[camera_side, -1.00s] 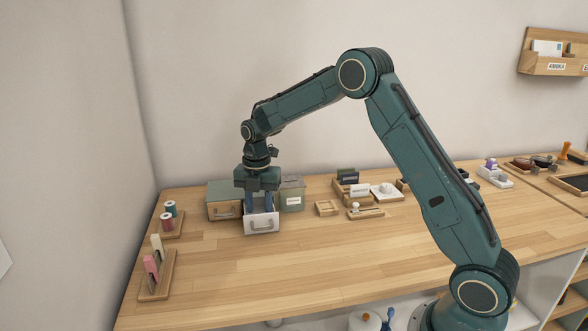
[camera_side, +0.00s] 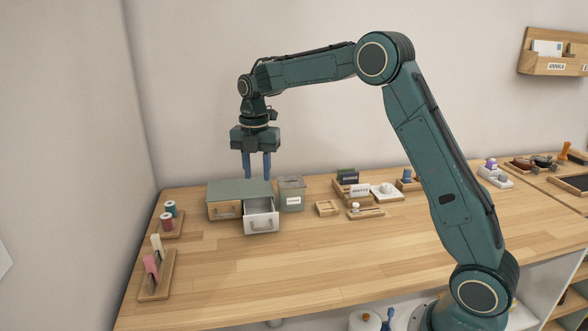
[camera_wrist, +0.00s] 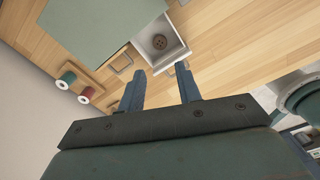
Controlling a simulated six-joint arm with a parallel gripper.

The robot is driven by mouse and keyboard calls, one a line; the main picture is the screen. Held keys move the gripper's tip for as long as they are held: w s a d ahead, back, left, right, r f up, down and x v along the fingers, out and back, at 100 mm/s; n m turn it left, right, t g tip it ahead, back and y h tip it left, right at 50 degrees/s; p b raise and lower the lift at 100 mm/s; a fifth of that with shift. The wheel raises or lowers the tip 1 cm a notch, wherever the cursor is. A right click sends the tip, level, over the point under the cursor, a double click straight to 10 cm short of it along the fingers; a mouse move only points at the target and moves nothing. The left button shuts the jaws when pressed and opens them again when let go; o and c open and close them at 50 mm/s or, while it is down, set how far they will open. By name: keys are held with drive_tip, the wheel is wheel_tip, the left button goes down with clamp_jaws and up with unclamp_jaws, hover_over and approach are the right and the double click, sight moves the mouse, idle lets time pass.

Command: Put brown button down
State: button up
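The brown button (camera_wrist: 158,42) lies inside the open white drawer (camera_wrist: 147,52), seen in the wrist view. In the side view the drawer (camera_side: 262,224) is pulled out from the front right of the small green-topped cabinet (camera_side: 238,189), and its inside is too small there to show the button. My gripper (camera_side: 257,178) hangs above the cabinet and drawer, its two blue fingers pointing down. In the wrist view the fingers (camera_wrist: 158,82) are apart with nothing between them.
A lidded grey-green box (camera_side: 291,195) stands right of the cabinet. Thread spools (camera_side: 168,214) stand on a wooden holder at the left, above a rack (camera_side: 155,278) with pink and cream pieces. Small wooden trays (camera_side: 327,208) lie to the right. The front of the table is clear.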

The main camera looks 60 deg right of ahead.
idle(0.4)
drive_tip(key=s+a+r+m+t, duration=0.25)
drive_tip(key=s+r+m, duration=0.3)
drive_tip(key=s, duration=0.35)
drive_tip(key=s+a+r+m+t, duration=0.1)
drive_tip(key=s+a+r+m, duration=0.2)
drive_tip(key=s+r+m, duration=0.4)
drive_tip(key=s+a+f+m+t, duration=0.1)
drive_tip(key=s+f+m, duration=0.2)
drive_tip(key=s+m, duration=0.2)
drive_tip(key=s+a+f+m+t, duration=0.1)
drive_tip(key=s+f+m, duration=0.2)
drive_tip(key=s, duration=0.9)
drive_tip(key=shift+s+a+m, duration=0.25)
drive_tip(key=shift+a+m, duration=0.15)
drive_tip(key=shift+m, duration=0.55)
drive_tip(key=shift+c, duration=0.2)
